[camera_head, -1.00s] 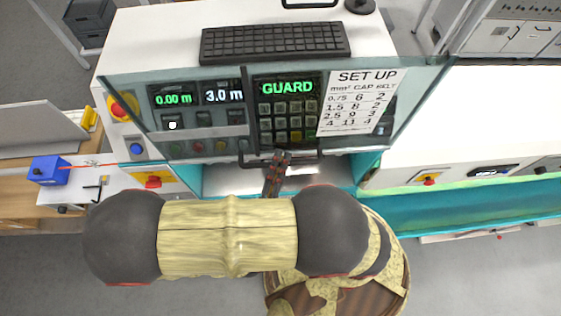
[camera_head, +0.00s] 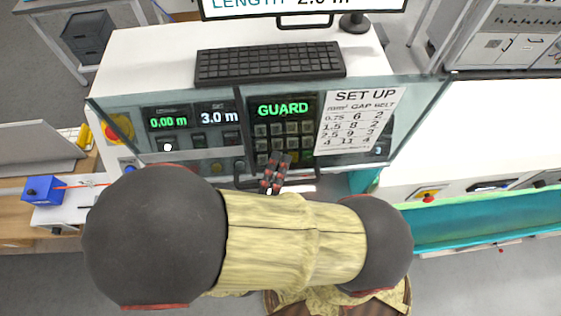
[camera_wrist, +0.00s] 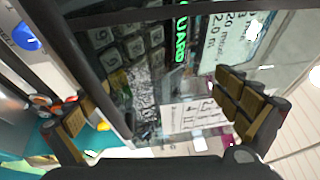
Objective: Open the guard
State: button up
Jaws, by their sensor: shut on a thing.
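The guard (camera_head: 420,95) is a clear, tinted panel lying over the control panel with the lit GUARD sign and keypad. Its dark handle (camera_head: 305,181) runs along its lower front edge. My gripper (camera_head: 274,166) is at this handle, in front of the keypad, shut on it; my arm hides part of the area below. In the wrist view my fingers (camera_wrist: 152,108) stand on either side, with the keypad (camera_wrist: 120,50) and sign seen beyond through the clear panel. A dark bar (camera_wrist: 84,55) crosses at the left; the exact finger contact is unclear.
A keyboard (camera_head: 270,64) lies on the white top behind the guard, with a monitor (camera_head: 300,8) beyond. A set-up sheet (camera_head: 360,120) shows at the panel's right. A red emergency button (camera_head: 115,130) is at left. A blue box (camera_head: 43,189) stands on the left bench.

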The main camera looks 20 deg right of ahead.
jog(key=shift+s+a+r, duration=0.1)
jog(key=shift+a+r, duration=0.05)
jog(key=shift+r, duration=0.25)
jog(key=shift+c, duration=0.2)
jog(key=shift+s+d+p+v, duration=0.1)
jog(key=shift+d+p+v, duration=0.05)
jog(key=shift+v, duration=0.85)
jog(key=shift+s+d+p+v, duration=0.1)
jog(key=shift+p+v, duration=0.05)
jog(key=shift+v, duration=0.8)
jog(key=shift+c, duration=0.2)
jog(key=v, duration=0.3)
jog(key=shift+s, duration=0.1)
jog(key=c, duration=0.8)
jog(key=shift+s+a+f, duration=0.1)
jog(key=shift+a+f, duration=0.05)
jog(key=shift+a, duration=0.2)
jog(key=c, duration=0.4)
jog(key=shift+s+a+f+p, duration=0.25)
jog(key=shift+s+a, duration=0.1)
jog(key=shift+s, duration=0.2)
jog(key=shift+s+a+f+p, duration=0.1)
jog(key=shift+s+a+f, duration=0.2)
jog(key=shift+s, duration=0.25)
jog(key=shift+c, duration=0.2)
jog(key=shift+d+r+p, duration=0.1)
jog(key=shift+d+p, duration=0.05)
jog(key=shift+p, duration=0.3)
